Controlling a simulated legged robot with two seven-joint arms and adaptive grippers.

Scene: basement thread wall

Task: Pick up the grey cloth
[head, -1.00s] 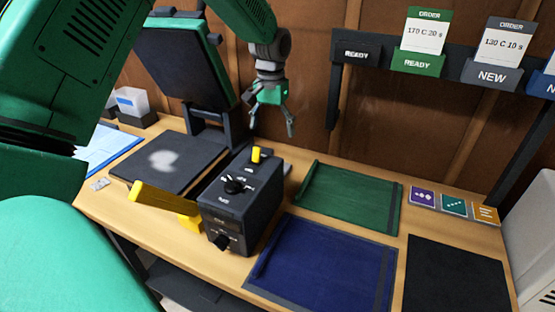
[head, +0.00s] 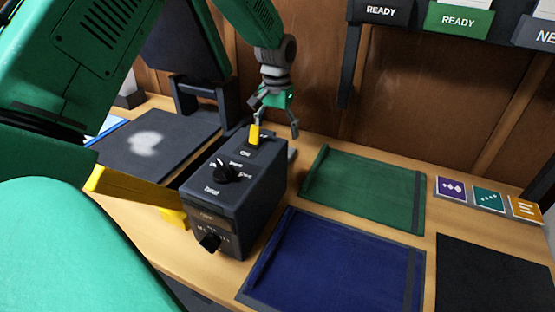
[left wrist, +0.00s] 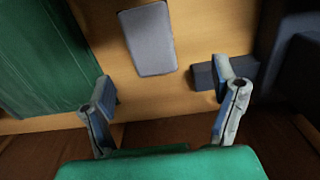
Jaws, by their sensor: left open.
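The grey cloth (left wrist: 148,38) lies flat on the wooden bench in the left wrist view, a small folded-looking rectangle. In the head view only a sliver of grey (head: 292,155) shows behind the black control box, which hides the rest. My left gripper (head: 274,124) is open and empty, hanging fingers down behind the box. In the left wrist view its spread fingers (left wrist: 165,82) stand either side of bare bench, with the cloth just beyond them. My right gripper is not in view.
The black control box (head: 235,195) with knobs and a yellow lever stands close in front. A green mat (head: 365,190) and a blue mat (head: 340,265) lie to the right. A dark press (head: 205,95) stands left. The wooden wall (head: 310,70) rises behind.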

